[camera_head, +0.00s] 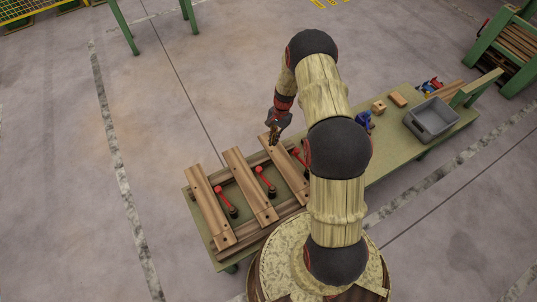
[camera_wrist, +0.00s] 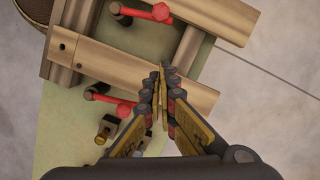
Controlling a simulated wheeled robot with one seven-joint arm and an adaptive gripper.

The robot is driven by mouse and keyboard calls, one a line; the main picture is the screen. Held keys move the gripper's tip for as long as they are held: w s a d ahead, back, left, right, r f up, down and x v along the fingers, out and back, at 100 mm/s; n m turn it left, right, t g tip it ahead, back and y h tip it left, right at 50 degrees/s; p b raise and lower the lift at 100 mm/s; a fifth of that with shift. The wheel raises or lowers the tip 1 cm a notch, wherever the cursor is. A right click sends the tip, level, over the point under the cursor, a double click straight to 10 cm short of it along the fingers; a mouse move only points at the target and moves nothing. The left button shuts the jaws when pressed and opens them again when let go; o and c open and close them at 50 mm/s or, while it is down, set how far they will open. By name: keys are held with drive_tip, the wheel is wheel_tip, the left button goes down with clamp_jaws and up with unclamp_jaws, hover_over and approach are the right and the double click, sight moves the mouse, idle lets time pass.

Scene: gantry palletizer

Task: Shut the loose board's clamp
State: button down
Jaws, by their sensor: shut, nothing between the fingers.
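Three wooden boards lie side by side on rails on the green table in the head view: left (camera_head: 209,208), middle (camera_head: 249,185) and right (camera_head: 285,170). Red-handled clamps stand beside them: left (camera_head: 226,201), middle (camera_head: 265,180) and right (camera_head: 297,156); my arm partly hides the right one. I cannot tell which board is loose. My gripper (camera_head: 274,131) is shut and empty, at the far end of the right board. In the wrist view my gripper (camera_wrist: 162,72) shows over one board (camera_wrist: 120,66), with a red clamp handle (camera_wrist: 112,102) beside the fingers and another (camera_wrist: 145,12) beyond the board.
The green table (camera_head: 395,150) extends to the right. It carries a grey bin (camera_head: 432,118), small wooden blocks (camera_head: 379,107), a blue object (camera_head: 363,121) and red-and-blue items (camera_head: 431,85). A green rack (camera_head: 510,50) stands at far right. The floor left of the table is clear.

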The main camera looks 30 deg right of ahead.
drive_tip(key=s+a+f+b, duration=0.2)
drive_tip(key=a+f, duration=0.3)
drive_tip(key=f, duration=0.4)
drive_tip(key=shift+s+a+f+b, duration=0.2)
drive_tip(key=shift+s+a+b, duration=0.2)
drive_tip(key=shift+b, duration=0.35)
drive_tip(key=shift+w+a+n, duration=0.1)
drive_tip(key=shift+a+n, duration=0.3)
